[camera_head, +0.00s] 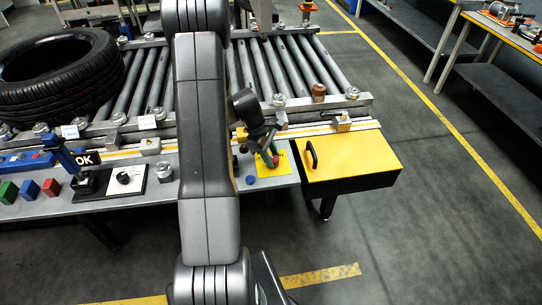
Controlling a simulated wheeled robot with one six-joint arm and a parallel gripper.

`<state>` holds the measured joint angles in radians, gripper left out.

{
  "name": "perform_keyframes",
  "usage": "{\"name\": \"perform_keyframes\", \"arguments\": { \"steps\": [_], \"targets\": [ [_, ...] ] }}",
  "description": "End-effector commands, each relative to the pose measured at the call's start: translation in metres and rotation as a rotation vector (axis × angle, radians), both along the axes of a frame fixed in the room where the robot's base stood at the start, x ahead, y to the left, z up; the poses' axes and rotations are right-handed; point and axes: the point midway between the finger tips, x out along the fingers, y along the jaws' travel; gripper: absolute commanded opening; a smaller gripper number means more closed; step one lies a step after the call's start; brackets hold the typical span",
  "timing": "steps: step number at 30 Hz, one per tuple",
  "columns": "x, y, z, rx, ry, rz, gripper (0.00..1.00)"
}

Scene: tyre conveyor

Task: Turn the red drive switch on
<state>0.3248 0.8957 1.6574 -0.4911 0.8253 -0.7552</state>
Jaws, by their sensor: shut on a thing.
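My gripper (268,150) reaches down at the right end of the grey bench, over a small yellow plate (284,168). Its jaws are shut on the red drive switch (276,161), of which only a small red part shows beside the fingertips. A green part shows right next to it. The jaws and wrist hide most of the switch, so I cannot tell which way it is set.
A roller conveyor (305,62) runs behind the bench, with a black tyre (60,75) at left. A yellow box (352,157) with a black handle is at right. The right floor is free.

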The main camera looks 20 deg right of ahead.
Motion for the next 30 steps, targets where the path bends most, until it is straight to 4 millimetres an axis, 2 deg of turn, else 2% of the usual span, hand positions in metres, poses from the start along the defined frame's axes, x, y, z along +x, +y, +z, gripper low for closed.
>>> {"name": "perform_keyframes", "arguments": {
  "steps": [30],
  "targets": [
    [0.0031, -0.0075, -0.0001, -0.001, -0.003, -0.955, 0.15]
  ]
}}
